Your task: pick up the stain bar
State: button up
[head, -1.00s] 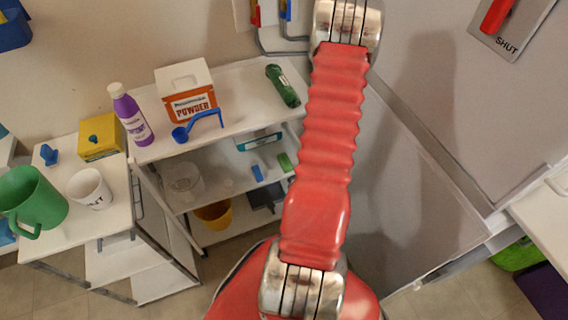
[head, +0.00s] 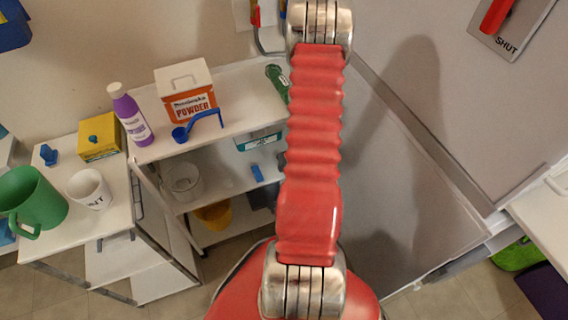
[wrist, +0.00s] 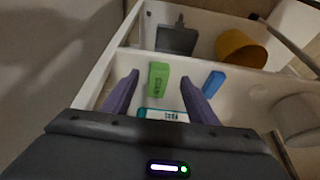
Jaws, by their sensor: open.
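The stain bar, a small green block (wrist: 158,79) with dark lettering, lies on a white shelf in the wrist view. My gripper (wrist: 160,78) is open, with its two purple fingers spread left and right of the bar in the picture. I see no contact, and how far the fingertips are above the bar is hard to tell. In the head view my red arm hides the bar and the gripper.
A blue block (wrist: 214,83) lies right of the bar, close to the right finger. A teal-and-white box (wrist: 163,115) stands between the fingers' bases. Beyond a white edge are a grey dustpan (wrist: 177,40) and yellow bucket (wrist: 240,48). A powder box (head: 186,92) stands on the top shelf.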

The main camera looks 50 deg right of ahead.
jog(key=shift+w+d, duration=0.35)
jog(key=shift+w, duration=0.25)
jog(key=shift+w+d, duration=0.3)
jog(key=shift+w, duration=0.2)
jog(key=shift+x, duration=2.55)
jog(key=shift+c, duration=0.4)
jog(key=c, duration=1.1)
jog(key=shift+r, duration=0.1)
